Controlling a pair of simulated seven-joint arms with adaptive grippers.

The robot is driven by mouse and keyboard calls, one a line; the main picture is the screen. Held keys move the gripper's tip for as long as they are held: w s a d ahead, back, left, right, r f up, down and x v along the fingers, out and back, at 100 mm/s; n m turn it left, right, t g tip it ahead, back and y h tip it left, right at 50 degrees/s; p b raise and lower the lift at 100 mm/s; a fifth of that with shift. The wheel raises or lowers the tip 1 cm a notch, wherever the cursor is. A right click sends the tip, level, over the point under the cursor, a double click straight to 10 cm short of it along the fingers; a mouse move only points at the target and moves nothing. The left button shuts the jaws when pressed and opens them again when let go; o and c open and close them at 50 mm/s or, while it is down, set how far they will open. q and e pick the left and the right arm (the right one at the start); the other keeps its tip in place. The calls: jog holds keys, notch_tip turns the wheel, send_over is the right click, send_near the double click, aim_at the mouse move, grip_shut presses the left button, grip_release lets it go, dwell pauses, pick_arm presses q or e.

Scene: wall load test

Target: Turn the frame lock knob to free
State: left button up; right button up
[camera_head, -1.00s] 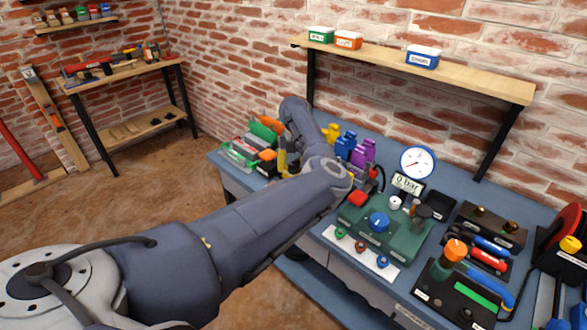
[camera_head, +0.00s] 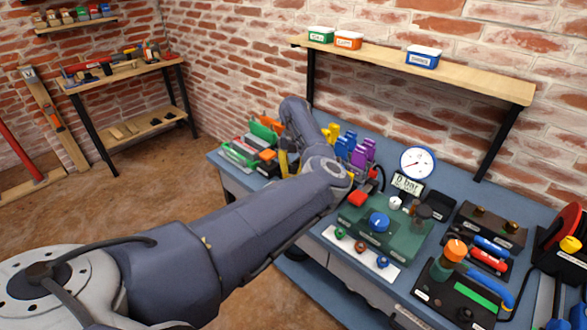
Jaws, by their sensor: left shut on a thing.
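My left arm reaches from the lower left across to the blue bench. Its last links bend down among the things at the bench's back left. My right gripper is not in view.
Yellow, blue and purple clamp-like pieces (camera_head: 362,152) stand close right of my wrist. A round gauge (camera_head: 418,162) and a display (camera_head: 407,184) stand behind the panel. An orange-topped handle (camera_head: 456,250) rises at the right. A wall shelf (camera_head: 470,78) holds small boxes.

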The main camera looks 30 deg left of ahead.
aim_at(295, 166)
pick_arm(q)
jog(key=n, duration=0.4)
grip_shut()
jog(key=n, duration=0.4)
jog(key=shift+d+f+n, duration=0.1)
jog(key=shift+n, duration=0.3)
jog(key=n, duration=0.4)
jog(key=shift+w, duration=0.1)
jog(key=shift+n, duration=1.8)
jog(key=o, duration=1.3)
grip_release()
jog(key=shift+w, duration=0.1)
jog(key=shift+w+r, duration=0.15)
jog(key=shift+r, duration=5.9)
